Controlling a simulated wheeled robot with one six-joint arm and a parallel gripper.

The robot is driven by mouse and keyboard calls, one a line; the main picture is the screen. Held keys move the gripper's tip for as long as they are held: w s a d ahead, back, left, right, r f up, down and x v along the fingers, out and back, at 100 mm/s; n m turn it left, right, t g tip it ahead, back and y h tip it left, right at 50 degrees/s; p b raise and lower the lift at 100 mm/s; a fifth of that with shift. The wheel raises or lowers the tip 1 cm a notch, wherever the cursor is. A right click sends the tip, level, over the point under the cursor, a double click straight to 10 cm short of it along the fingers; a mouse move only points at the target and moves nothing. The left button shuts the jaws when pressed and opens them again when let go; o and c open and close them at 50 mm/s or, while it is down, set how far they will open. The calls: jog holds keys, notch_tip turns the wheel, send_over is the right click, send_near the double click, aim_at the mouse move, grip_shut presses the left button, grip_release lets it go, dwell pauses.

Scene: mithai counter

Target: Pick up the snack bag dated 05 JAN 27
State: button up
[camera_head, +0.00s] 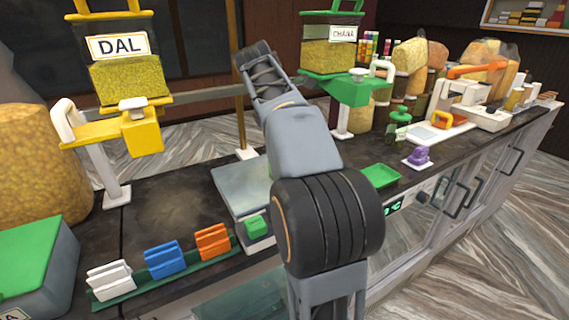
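No date text is readable in this view, so I cannot tell which item bears 05 JAN 27. Small white (110,281), blue (165,259) and orange (212,242) upright items stand in a row on a long green tray (155,284) at the counter's front left; I cannot tell whether they are bags. Large clear bags of tan snacks (409,56) stand at the back right, with more bags (483,62) beside them. My arm rises through the middle and hides part of the counter. No gripper fingers can be made out.
A yellow DAL dispenser (125,75) and a green CHANA dispenser (328,57) stand over the counter. A grey scale (240,187) sits mid-counter. A purple item (419,155) and a small green tray (380,176) are right of my arm. Dark counter left of the scale is clear.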

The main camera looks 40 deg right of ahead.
jog(key=shift+d+f, duration=0.2)
jog(key=shift+f, duration=0.3)
jog(key=shift+c, duration=0.3)
grip_shut()
